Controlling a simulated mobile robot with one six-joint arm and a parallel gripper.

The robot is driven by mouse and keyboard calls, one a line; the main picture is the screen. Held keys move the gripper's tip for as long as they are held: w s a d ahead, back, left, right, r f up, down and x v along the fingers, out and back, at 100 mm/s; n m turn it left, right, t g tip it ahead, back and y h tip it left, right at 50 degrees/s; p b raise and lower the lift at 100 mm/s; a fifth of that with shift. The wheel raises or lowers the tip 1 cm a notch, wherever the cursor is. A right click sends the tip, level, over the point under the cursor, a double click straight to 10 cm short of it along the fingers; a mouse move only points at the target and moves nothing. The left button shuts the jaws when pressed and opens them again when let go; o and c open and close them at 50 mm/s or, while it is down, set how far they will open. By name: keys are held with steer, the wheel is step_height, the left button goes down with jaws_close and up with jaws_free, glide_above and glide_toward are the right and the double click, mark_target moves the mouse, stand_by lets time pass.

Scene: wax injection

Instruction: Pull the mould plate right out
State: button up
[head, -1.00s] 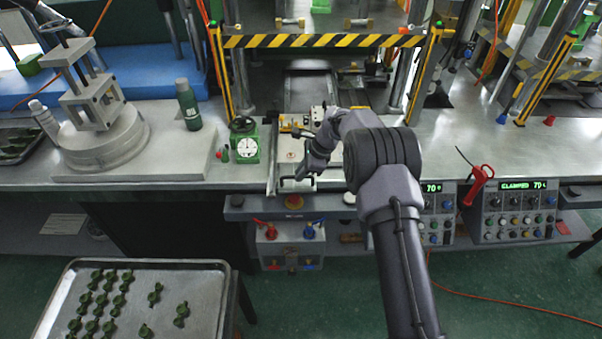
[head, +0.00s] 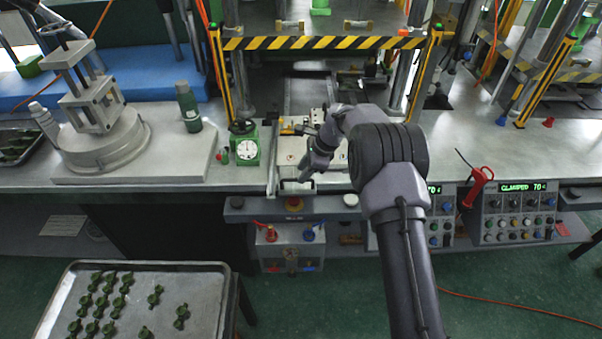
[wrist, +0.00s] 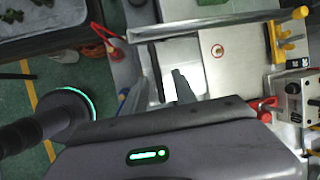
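The mould plate (head: 288,150) is a flat silver-grey plate on the bench, between the striped-guard posts of the middle press. In the wrist view a bare metal surface with a round red warning sticker (wrist: 238,62) lies just beyond my gripper; I take it for the plate. My gripper (head: 306,174) is low over the plate's front end, by the bench edge, pointing down. In the wrist view its dark fingers (wrist: 180,88) reach over a pale patch beside that surface. Whether they touch or hold a handle is hidden.
A green dial gauge (head: 244,145) stands left of the plate. A valve box (head: 290,246) with red and blue taps hangs below the bench front. Control boxes (head: 515,212) are at right. A tray of green parts (head: 205,290) is at lower left. Floor in front is partly open.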

steer(key=p+v, duration=0.2)
steer(key=v, duration=1.3)
steer(key=shift+r, duration=0.2)
steer(key=s+r+n+t+h+b, duration=0.1)
steer(key=s+r+n+b, duration=0.2)
steer(key=s+r, duration=0.45)
steer(key=s+r+n+t+b, duration=0.1)
steer(key=s+r+n+b, duration=0.25)
steer(key=s, duration=0.75)
steer(key=s+d+f+n+b, duration=0.1)
steer(key=s+f+n+b, duration=0.1)
steer(key=s, duration=0.8)
steer(key=s+d+f+n+t+h+b, duration=0.1)
steer(key=s+f+n, duration=0.3)
steer(key=s, duration=0.7)
steer(key=shift+f+t+h+b, duration=0.25)
steer(key=shift+t+h+b, duration=0.05)
steer(key=shift+b, duration=0.3)
steer(key=shift+n, duration=0.25)
